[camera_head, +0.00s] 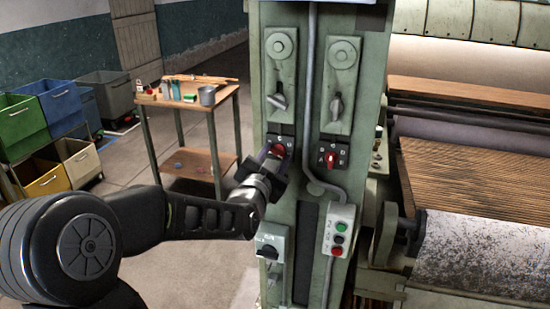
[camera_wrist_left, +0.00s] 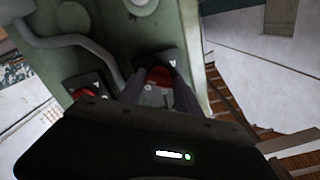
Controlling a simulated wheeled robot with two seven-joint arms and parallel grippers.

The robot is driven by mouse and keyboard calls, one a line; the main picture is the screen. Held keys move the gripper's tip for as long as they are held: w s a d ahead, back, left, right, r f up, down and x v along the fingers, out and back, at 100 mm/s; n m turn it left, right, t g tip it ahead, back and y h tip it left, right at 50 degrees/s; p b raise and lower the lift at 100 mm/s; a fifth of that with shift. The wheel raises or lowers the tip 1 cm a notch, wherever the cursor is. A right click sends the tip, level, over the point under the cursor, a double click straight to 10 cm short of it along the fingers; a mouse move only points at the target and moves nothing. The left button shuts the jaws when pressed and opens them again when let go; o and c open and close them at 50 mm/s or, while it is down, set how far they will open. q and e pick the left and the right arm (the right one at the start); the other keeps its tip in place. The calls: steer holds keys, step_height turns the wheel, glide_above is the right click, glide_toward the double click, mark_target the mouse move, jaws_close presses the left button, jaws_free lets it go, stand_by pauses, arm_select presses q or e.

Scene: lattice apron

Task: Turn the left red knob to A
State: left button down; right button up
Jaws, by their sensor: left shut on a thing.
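The left red knob (camera_head: 278,150) sits on a dark plate on the green machine column. My left gripper (camera_head: 270,162) reaches up to it from the lower left and is shut on it. In the left wrist view the red knob (camera_wrist_left: 159,77) shows between the two fingers of my gripper (camera_wrist_left: 158,95). The letters on its plate are partly covered, so I cannot tell which one it points to. The right red knob (camera_head: 331,159) is on its own plate beside it, apart from the gripper; it also shows in the left wrist view (camera_wrist_left: 84,92). My right gripper is not in view.
A grey conduit (camera_head: 311,100) runs down the column between the knobs. A push-button box (camera_head: 339,230) and a switch box (camera_head: 270,247) sit below. A wooden table (camera_head: 186,100) and bins (camera_head: 55,110) stand at left; rollers (camera_head: 480,250) are at right.

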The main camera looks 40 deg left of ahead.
arm_select(q)
steer(key=n+b, duration=0.6)
steer(key=b, duration=0.1)
steer(key=n+b, duration=0.6)
steer(key=b, duration=0.1)
steer(key=shift+d+f+n, duration=0.1)
steer(key=shift+f+n, duration=0.1)
steer(key=shift+n, duration=0.1)
steer(key=n+b, duration=0.2)
steer(key=shift+n, duration=0.3)
steer(key=n+b, duration=0.1)
steer(key=n, duration=0.2)
steer(key=shift+r+n, duration=0.1)
steer(key=shift+n, duration=0.2)
steer(key=n+b, duration=0.1)
steer(key=n, duration=0.2)
steer(key=shift+n+b, duration=0.3)
steer(key=shift+n, duration=0.1)
steer(key=n+b, duration=0.2)
steer(key=n, duration=0.4)
steer(key=n+b, duration=0.1)
steer(key=n, duration=0.5)
steer(key=shift+r+n+b, duration=0.1)
steer(key=shift+n+b, duration=0.2)
steer(key=n+b, duration=0.2)
steer(key=n, duration=0.4)
steer(key=n+b, duration=0.2)
steer(key=n, duration=0.4)
steer(key=shift+n, duration=0.3)
